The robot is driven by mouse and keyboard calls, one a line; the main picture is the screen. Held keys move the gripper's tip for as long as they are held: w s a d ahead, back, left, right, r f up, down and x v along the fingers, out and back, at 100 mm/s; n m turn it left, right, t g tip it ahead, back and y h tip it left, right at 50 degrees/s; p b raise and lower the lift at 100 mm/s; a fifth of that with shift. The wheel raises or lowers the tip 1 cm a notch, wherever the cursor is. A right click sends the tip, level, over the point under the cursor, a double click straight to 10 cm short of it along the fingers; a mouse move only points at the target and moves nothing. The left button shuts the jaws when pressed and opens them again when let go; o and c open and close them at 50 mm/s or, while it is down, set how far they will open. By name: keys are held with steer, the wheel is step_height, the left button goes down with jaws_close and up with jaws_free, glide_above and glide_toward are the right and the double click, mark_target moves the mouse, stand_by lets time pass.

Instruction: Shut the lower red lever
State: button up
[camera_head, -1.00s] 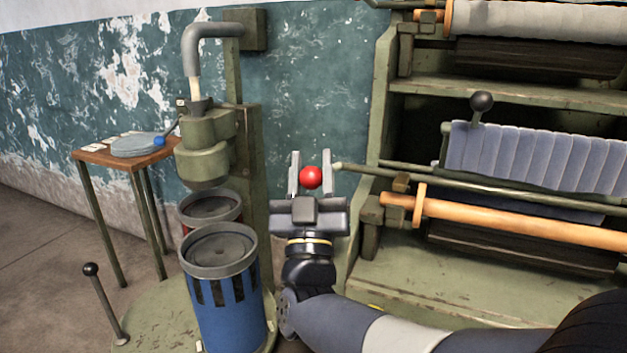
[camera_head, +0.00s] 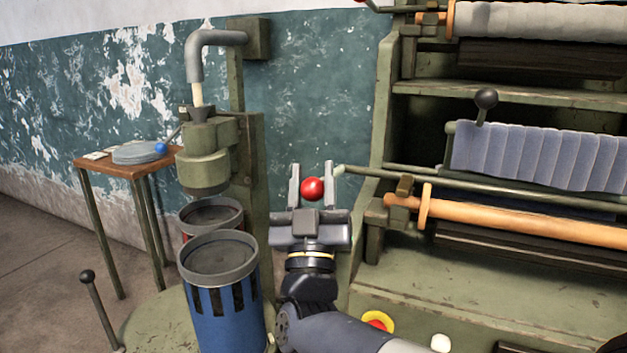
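A red ball knob (camera_head: 312,188), which looks like the lower red lever's end, shows between the fingers of my gripper (camera_head: 312,180). My gripper points away from the camera, with one finger on each side of the knob. The fingers stand apart by about the knob's width, and I see no clear grip on it. The lever's shaft is hidden. A bit of another red knob (camera_head: 360,1) shows at the top edge.
A green machine frame (camera_head: 384,120) with rollers and a black-knobbed lever (camera_head: 486,98) stands at right. A blue bin (camera_head: 228,305) stands close left of my arm, beneath a green press (camera_head: 205,160). A yellow-ringed red button (camera_head: 378,321) is low at the front.

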steer(key=o, duration=0.4)
steer(key=shift+s, duration=0.1)
steer(key=v, duration=1)
steer(key=shift+s+f, duration=0.25)
steer(key=shift+f, duration=0.05)
steer(key=shift+w+r, duration=0.1)
steer(key=x, duration=1)
steer(key=shift+w+r, duration=0.15)
steer(key=shift+w+r+p, duration=0.15)
steer(key=shift+r+p, duration=0.15)
steer(key=shift+f, duration=0.25)
